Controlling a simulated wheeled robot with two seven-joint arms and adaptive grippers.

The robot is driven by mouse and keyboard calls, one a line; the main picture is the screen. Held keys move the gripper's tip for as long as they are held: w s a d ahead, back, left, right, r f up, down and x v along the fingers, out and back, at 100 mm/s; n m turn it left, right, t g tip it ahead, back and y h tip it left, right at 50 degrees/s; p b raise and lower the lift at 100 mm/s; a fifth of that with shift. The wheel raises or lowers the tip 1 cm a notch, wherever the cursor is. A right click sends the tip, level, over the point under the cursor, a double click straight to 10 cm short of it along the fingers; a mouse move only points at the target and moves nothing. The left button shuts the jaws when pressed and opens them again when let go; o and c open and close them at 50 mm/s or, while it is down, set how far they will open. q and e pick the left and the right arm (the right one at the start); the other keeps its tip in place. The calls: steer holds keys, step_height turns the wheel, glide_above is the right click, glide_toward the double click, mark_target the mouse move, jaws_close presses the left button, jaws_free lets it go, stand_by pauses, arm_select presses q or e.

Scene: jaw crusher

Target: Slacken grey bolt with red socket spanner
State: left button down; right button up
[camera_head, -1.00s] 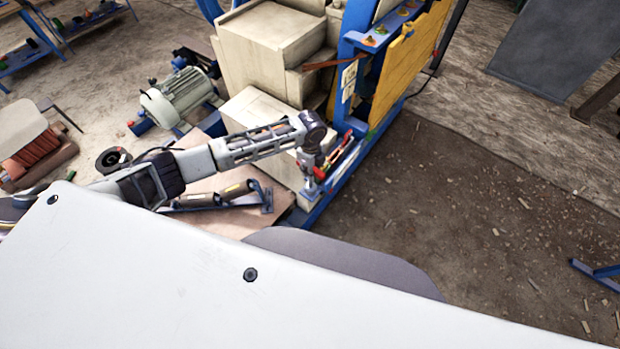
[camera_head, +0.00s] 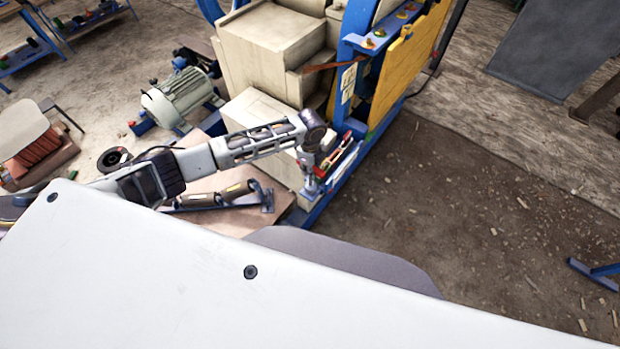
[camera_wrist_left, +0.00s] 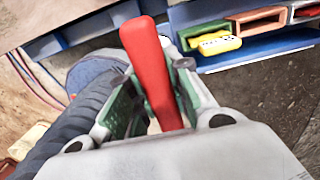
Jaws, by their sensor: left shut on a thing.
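The red socket spanner (camera_wrist_left: 148,62) shows in the left wrist view as a thick red handle between the fingers. My left gripper (camera_wrist_left: 155,85) is shut on this handle. In the head view my left gripper (camera_head: 309,188) points down beside the lower beige block of the crusher, near its blue base frame. My right gripper is not in view.
A blue tray (camera_wrist_left: 262,60) with coloured items lies beyond the gripper. The beige crusher body (camera_head: 270,45) and a yellow panel (camera_head: 408,62) rise behind it. A grey-green motor (camera_head: 178,98) stands left. Open brown floor (camera_head: 450,210) lies to the right.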

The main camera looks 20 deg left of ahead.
arm_select(q)
steer(key=shift+r+p, duration=1.35)
stand_by(0.8)
steer(key=shift+p, duration=0.4)
stand_by(0.6)
steer(key=shift+r+n, duration=0.2)
steer(key=shift+n, duration=0.1)
